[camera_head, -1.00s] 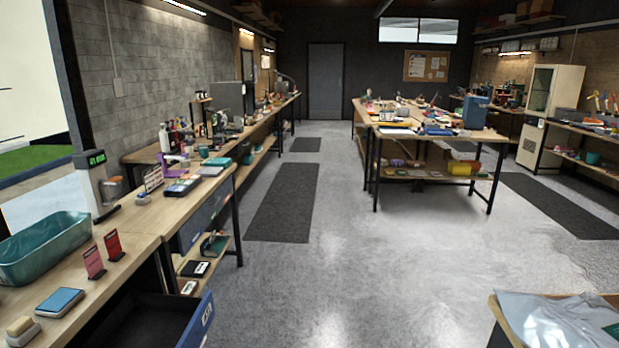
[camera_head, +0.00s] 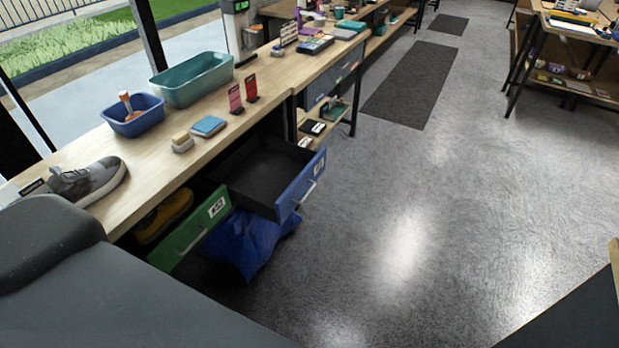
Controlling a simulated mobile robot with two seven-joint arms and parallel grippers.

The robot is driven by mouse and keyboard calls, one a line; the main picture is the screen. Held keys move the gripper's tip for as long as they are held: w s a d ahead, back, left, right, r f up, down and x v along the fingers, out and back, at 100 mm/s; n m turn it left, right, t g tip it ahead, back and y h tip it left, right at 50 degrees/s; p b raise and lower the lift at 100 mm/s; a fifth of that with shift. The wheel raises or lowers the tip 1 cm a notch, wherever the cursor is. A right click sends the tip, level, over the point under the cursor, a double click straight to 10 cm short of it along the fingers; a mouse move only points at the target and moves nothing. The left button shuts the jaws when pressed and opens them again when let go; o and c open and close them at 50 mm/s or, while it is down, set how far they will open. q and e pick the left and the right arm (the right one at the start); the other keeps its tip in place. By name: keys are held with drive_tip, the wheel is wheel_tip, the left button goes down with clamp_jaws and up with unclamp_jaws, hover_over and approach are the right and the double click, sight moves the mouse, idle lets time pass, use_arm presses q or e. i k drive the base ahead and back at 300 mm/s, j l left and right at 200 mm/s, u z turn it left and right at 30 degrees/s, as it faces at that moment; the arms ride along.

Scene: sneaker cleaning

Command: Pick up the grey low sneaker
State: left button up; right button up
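A grey low sneaker (camera_head: 86,180) with a white sole lies on the wooden bench (camera_head: 150,160) at the left of the head view. Its toe points to the right. A dark part of my own body covers the lower left and hides the bench's near end. Neither of my grippers shows in this view.
A blue bin (camera_head: 135,120) with an orange-handled tool and a teal tub (camera_head: 193,82) stand behind the sneaker. A blue-fronted drawer (camera_head: 268,180) and a green-fronted drawer (camera_head: 190,235) holding a yellow shoe (camera_head: 163,216) stick out. A blue bag (camera_head: 248,245) lies below.

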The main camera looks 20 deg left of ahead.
sight(85, 187)
drive_tip(key=u, duration=2.35)
drive_tip(key=i+j+z, duration=0.8)
drive_tip(key=j+z, duration=0.3)
drive_tip(key=j, duration=0.3)
drive_tip(key=j+z, duration=0.3)
drive_tip(key=j, duration=0.35)
drive_tip(key=k+j+z, duration=0.15)
drive_tip(key=j+z, duration=0.15)
drive_tip(key=j, duration=0.3)
